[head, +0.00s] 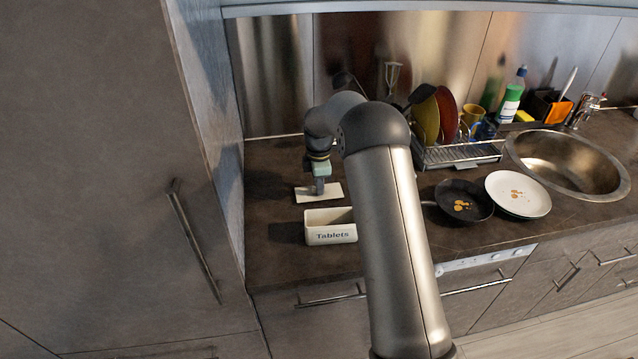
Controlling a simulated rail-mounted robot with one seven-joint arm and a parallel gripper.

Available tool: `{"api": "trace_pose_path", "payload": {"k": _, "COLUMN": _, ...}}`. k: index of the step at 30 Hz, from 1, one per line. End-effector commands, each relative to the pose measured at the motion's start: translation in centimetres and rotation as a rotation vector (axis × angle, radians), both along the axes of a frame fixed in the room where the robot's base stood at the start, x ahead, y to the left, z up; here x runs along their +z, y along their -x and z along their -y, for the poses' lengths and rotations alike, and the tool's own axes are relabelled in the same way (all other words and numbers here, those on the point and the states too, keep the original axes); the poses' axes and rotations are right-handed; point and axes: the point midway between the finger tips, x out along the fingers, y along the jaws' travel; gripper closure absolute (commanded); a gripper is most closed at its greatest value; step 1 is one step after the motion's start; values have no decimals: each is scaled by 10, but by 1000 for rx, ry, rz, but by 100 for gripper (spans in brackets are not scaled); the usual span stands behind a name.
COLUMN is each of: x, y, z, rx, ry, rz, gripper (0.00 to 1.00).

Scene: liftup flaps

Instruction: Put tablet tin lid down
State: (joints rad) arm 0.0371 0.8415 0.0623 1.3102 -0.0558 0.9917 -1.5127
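The tablet tin (331,236) is a cream box marked "Tablets". It stands upright on the counter with its top open, partly hidden on the right by my arm. Its lid (333,194) is a flat cream panel just behind the tin, apart from it. The lid looks level and lies on or very close to the counter. My gripper (319,188) points down onto the middle of the lid. The fingers are small and seen from behind, so I cannot tell whether they grip the lid's handle.
A tall cabinet (110,150) stands close on the left. A dish rack (460,153), a dark pan (464,190), a white plate (517,184) and the sink (570,160) are to the right. Bare counter (275,262) lies left and in front of the tin.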

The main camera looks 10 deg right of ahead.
Motion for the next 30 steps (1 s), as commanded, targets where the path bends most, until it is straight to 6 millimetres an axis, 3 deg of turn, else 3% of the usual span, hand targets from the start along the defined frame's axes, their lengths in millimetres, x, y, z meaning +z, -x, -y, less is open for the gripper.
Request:
{"api": "trace_pose_path", "payload": {"k": 9, "x": 1, "y": 0, "z": 0, "rx": 0, "ry": 0, "rz": 0, "gripper": 67}}
{"api": "trace_pose_path", "payload": {"k": 14, "x": 12, "y": -1, "z": 0, "rx": 0, "ry": -1, "rz": 4, "gripper": 67}}
{"api": "trace_pose_path", "payload": {"k": 24, "x": 82, "y": -1, "z": 0, "rx": 0, "ry": 0, "rz": 5, "gripper": 67}}
{"api": "trace_pose_path", "payload": {"k": 30, "x": 113, "y": 0, "z": 0, "rx": -1, "ry": 0, "rz": 2, "gripper": 67}}
